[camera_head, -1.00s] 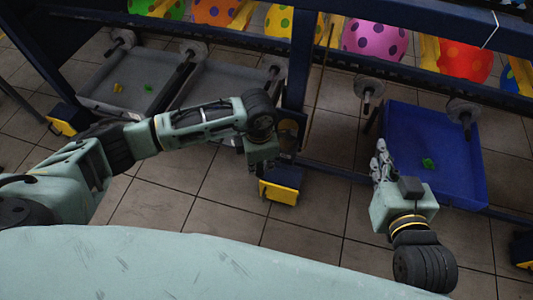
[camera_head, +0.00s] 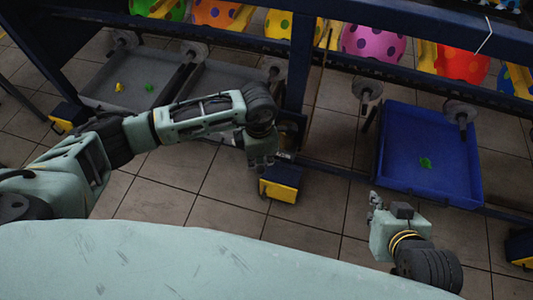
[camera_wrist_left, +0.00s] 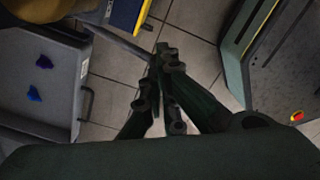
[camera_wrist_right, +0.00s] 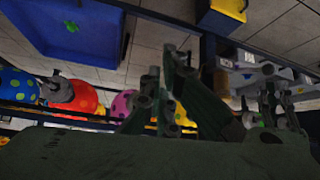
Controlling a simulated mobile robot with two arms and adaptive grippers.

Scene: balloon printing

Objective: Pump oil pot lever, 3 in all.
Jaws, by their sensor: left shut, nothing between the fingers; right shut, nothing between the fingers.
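I cannot clearly identify the oil pot or its lever in any view. My left gripper (camera_head: 262,163) points down beside the rack post, just above a blue-and-yellow foot. In the left wrist view its fingers (camera_wrist_left: 163,55) are shut and empty, and a thin grey bar (camera_wrist_left: 118,42) passes close to the fingertips; I cannot tell whether it is touched. My right gripper (camera_head: 375,201) is in front of the blue tray, apart from it. In the right wrist view its fingers (camera_wrist_right: 162,75) look shut and hold nothing.
The blue tray (camera_head: 402,174) holds a green balloon piece (camera_head: 426,162). Grey trays (camera_head: 100,97) with small balloon pieces stand at the left. Inflated dotted balloons (camera_head: 373,41) line the rack (camera_head: 345,62). The tiled floor (camera_head: 315,205) between my grippers is clear.

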